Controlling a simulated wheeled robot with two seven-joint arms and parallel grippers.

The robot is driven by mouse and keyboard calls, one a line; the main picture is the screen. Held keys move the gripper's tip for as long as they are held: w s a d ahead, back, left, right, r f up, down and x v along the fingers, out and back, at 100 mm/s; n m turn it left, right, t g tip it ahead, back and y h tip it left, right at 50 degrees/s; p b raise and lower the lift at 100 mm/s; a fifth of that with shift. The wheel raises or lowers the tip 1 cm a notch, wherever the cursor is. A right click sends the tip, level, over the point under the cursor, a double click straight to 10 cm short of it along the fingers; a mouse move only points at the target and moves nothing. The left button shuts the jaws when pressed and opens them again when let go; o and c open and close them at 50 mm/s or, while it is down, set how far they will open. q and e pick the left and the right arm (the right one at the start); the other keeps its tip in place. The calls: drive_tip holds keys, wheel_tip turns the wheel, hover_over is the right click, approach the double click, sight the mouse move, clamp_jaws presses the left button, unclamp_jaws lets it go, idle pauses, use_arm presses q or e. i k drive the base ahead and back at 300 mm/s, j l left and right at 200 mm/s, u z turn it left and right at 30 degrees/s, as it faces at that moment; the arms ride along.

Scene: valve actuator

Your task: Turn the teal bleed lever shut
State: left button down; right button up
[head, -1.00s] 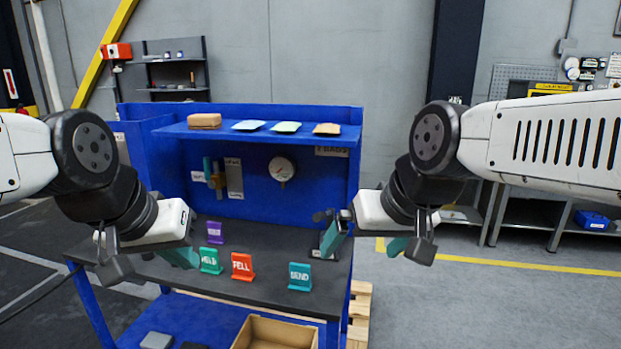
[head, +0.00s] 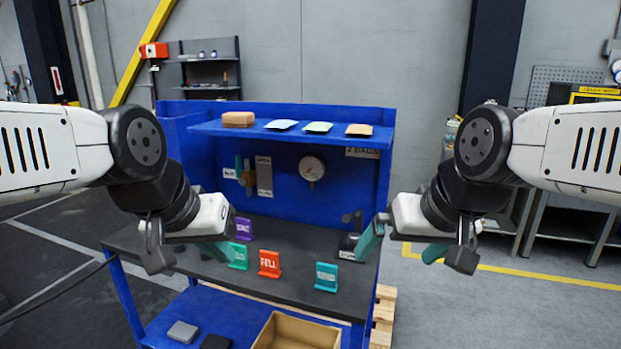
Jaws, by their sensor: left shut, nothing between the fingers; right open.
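The teal bleed lever (head: 239,166) stands upright on the blue back panel, beside a brass valve body (head: 249,179). Its small size hides finer detail. My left gripper (head: 214,251) is shut and empty, with teal fingertips, over the left part of the bench, in front of and below the lever. My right gripper (head: 403,246) is open and empty at the bench's right end, its teal fingers apart. Neither gripper touches the lever.
The dark bench top (head: 300,240) holds a purple sign (head: 243,229), a green sign (head: 238,257), an orange sign (head: 269,264) and a teal sign (head: 326,277). A gauge (head: 312,168) hangs right of the valve. A shelf (head: 290,131) overhangs it. A cardboard box (head: 296,333) is below.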

sight(242, 181)
drive_tip(key=i+j, duration=0.3)
drive_tip(key=i, duration=0.25)
drive_tip(key=u, duration=1.85)
